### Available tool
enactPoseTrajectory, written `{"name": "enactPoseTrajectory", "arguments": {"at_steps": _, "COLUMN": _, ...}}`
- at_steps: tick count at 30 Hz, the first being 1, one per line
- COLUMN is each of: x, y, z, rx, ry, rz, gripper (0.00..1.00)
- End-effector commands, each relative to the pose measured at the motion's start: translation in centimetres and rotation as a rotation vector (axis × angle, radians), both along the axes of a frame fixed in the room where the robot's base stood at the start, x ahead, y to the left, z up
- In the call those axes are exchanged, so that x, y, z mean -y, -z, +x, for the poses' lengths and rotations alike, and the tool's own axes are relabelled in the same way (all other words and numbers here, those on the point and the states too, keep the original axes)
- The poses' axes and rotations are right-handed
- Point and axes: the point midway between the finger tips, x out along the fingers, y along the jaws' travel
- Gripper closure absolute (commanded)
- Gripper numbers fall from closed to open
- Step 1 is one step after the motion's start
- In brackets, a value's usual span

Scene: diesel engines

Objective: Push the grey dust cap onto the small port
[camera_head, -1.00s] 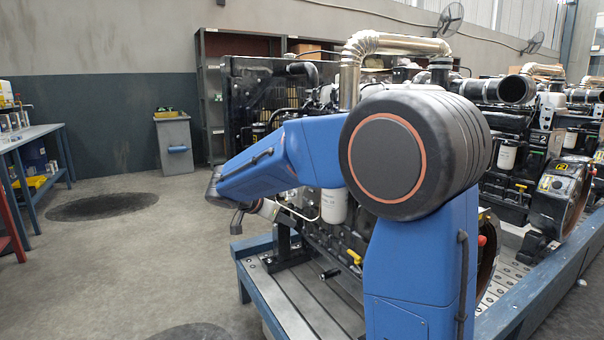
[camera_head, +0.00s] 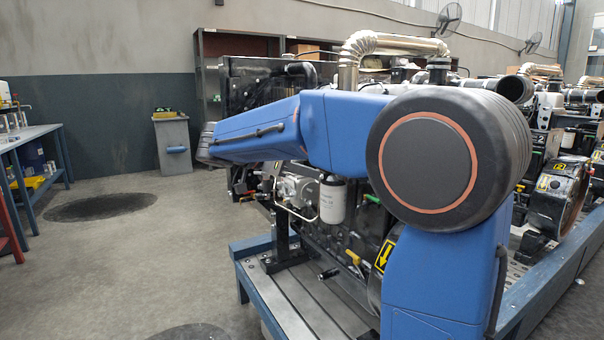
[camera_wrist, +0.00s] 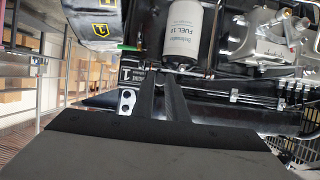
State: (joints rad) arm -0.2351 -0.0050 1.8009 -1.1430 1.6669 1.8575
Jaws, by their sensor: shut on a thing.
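My gripper (camera_wrist: 163,82) shows in the wrist view as two dark fingers reaching up from the wide grey body. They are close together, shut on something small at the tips. I take it to be the grey dust cap, but I cannot make it out clearly against the dark engine. The fingertips appear below the white fuel filter (camera_wrist: 186,35); their distance from the engine cannot be told. In the head view my blue arm hides the gripper. The engine (camera_head: 345,225) stands on its stand; I cannot pick out the small port in either view.
A metal fuel part with fittings (camera_head: 291,188) sits left of the filter on the engine. A yellow handle (camera_head: 353,257) sticks out lower down. The blue-edged stand (camera_head: 262,298) runs below. Floor between is clear.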

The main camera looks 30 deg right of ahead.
Motion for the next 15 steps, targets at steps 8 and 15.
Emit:
{"name": "enactPoseTrajectory", "arguments": {"at_steps": 8, "x": 1.9, "y": 0.0, "z": 0.0, "rx": -0.001, "ry": 0.001, "rz": 0.0, "gripper": 1.0}}
{"name": "enactPoseTrajectory", "arguments": {"at_steps": 15, "x": 3.4, "y": 0.0, "z": 0.1, "rx": 0.0, "ry": 0.001, "rz": 0.0, "gripper": 1.0}}
